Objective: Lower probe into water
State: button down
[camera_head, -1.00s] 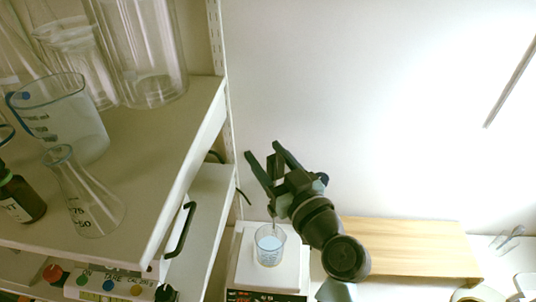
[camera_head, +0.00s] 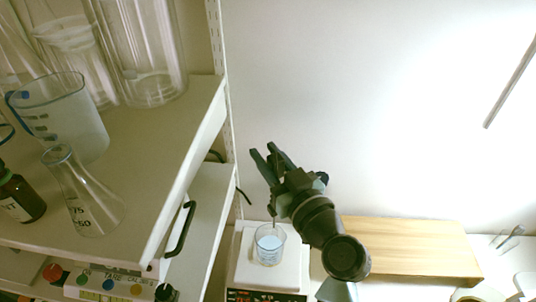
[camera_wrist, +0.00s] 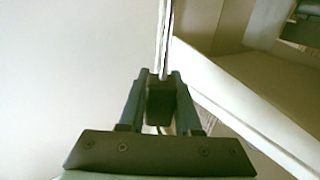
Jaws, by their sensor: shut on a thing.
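A clear beaker (camera_head: 269,246) of pale blue water stands on a white scale (camera_head: 240,272) in the head view. My gripper (camera_head: 264,151) is above and behind the beaker, its dark fingers pointing up and left in the picture. In the wrist view my gripper (camera_wrist: 160,76) is shut on the dark body of the probe (camera_wrist: 160,103), with a thin rod running up from it. In the head view the thin rod of the probe (camera_head: 274,221) shows near the beaker's rim. I cannot tell whether its tip is in the water.
A shelf (camera_head: 150,185) on the left holds a blue-rimmed beaker (camera_head: 62,120), a conical flask (camera_head: 85,200) and a dark bottle (camera_head: 20,195). A wooden block (camera_head: 410,250) is right of my arm.

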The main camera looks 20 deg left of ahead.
jog(key=shift+f, duration=0.1)
dwell(0.6)
notch_tip(320, 180, down, 10)
jog(key=b, duration=1.2)
jog(key=c, duration=0.7)
grip_release()
jog(key=shift+o, duration=0.5)
jog(key=b+v, duration=0.3)
jog(key=v, duration=1)
